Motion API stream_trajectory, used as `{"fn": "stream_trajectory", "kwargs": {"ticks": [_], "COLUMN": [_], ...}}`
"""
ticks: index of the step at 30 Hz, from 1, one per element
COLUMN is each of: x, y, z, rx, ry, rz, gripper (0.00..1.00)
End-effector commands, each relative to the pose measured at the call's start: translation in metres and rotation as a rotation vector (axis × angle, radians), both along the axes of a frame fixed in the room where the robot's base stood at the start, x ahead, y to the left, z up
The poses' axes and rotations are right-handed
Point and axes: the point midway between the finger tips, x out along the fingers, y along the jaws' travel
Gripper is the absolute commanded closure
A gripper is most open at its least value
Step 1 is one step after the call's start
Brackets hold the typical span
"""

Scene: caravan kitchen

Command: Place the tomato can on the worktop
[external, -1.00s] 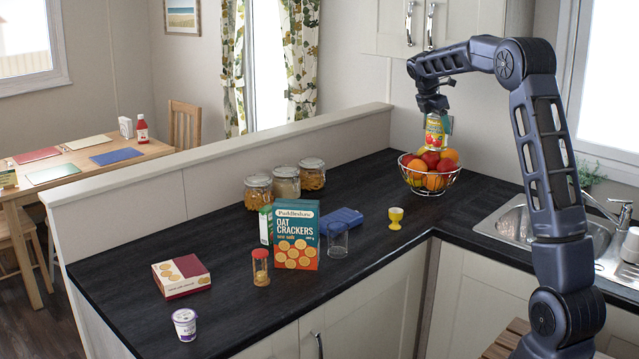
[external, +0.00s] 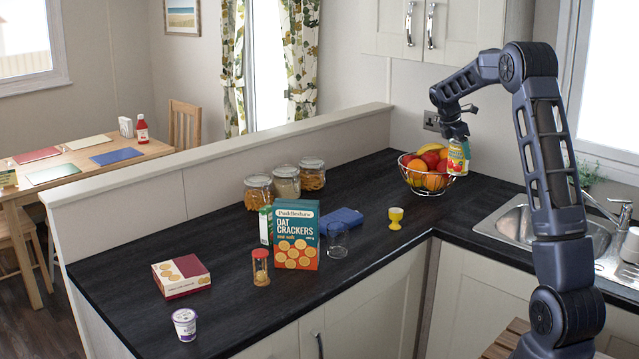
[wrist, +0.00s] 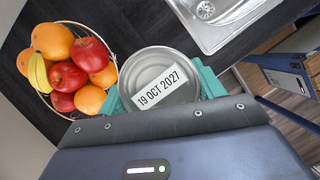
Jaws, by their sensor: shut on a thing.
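The tomato can (external: 457,159) has a bright printed label and is upright in my gripper (external: 458,142). In the wrist view the can's silver lid (wrist: 158,84) shows a white date label, with the gripper's teal fingers (wrist: 207,80) pressed on both sides. In the external view the can is just right of the fruit bowl, in front of or over its right rim. The dark worktop (external: 350,262) lies below. I cannot tell whether the can's base touches it.
The wire fruit bowl (wrist: 112,38) is close to the left of the can in the wrist view. The sink (external: 510,225) lies to the right. Dark worktop between bowl and sink is clear.

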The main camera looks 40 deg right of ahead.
Motion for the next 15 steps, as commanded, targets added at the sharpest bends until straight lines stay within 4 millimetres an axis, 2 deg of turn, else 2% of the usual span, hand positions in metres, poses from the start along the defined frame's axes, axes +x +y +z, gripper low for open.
{"fn": "stream_trajectory", "kwargs": {"ticks": [9,15], "x": [0.0,0.0], "y": [0.0,0.0], "z": [-0.068,-0.103], "rx": [0.002,0.001], "ry": [0.003,0.002], "rz": [0.001,0.001], "gripper": [0.7,0.7]}}
